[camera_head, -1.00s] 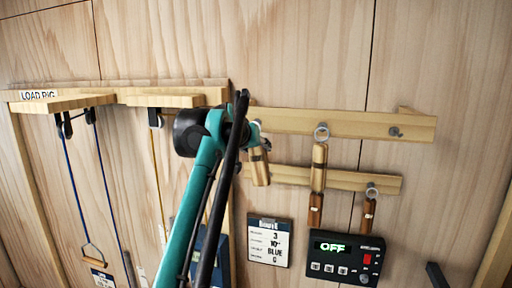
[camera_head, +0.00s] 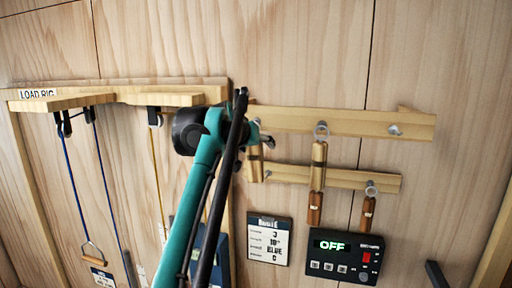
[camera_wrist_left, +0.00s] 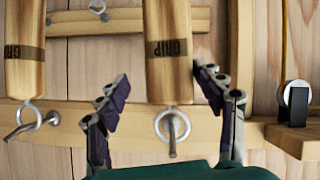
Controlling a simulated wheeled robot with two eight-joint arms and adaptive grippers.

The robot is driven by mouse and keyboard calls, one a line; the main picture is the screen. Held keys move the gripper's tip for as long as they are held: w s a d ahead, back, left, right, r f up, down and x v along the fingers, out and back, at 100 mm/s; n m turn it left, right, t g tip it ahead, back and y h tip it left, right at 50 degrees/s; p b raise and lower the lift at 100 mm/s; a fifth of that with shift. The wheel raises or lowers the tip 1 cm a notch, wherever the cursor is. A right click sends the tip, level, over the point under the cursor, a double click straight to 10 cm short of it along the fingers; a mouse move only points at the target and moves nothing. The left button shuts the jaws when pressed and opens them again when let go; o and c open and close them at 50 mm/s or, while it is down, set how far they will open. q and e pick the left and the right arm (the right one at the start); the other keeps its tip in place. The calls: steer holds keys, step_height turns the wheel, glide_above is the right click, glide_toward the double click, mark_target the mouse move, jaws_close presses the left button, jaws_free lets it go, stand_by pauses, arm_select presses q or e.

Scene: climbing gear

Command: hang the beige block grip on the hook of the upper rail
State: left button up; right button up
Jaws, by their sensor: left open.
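The beige block grip (camera_head: 255,163) hangs upright at the left end of the upper rail (camera_head: 360,124), partly hidden by my left arm. In the left wrist view, which is upside down, the grip (camera_wrist_left: 168,45) has a dark GRIP band, and its ring (camera_wrist_left: 172,124) appears to be around the hook (camera_wrist_left: 172,146) of the upper rail (camera_wrist_left: 75,135). My left gripper (camera_head: 257,142) is open; in the wrist view its fingers (camera_wrist_left: 163,80) stand on either side of the grip's ring end, apart from it. My right gripper is out of view.
A similar grip (camera_head: 319,160) hangs on the middle hook; the right hook (camera_head: 394,130) is empty. Below are the lower rail (camera_head: 345,180), a brown grip (camera_head: 368,212), a route card (camera_head: 269,241) and a control box (camera_head: 345,257). A load rig (camera_head: 70,102) with cords stands left.

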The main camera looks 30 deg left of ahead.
arm_select(q)
steer(key=v, duration=1.1)
steer(key=s+d+f+m+g+b, duration=0.1)
steer(key=s+d+f+b, duration=0.5)
steer(key=f, duration=2.3)
steer(key=s+d+f+m+g+h+b, duration=0.1)
steer(key=s+d+f+b, duration=0.5)
steer(key=f+b, duration=1.5)
steer(key=s+d+f+m+g+h+b, duration=0.1)
steer(key=s+d+f+b, duration=0.5)
steer(key=f, duration=3.2)
steer(key=s+m+g+b, duration=0.1)
steer(key=s+g+b, duration=0.1)
steer(key=b, duration=0.6)
steer(key=shift+s+d+m, duration=0.3)
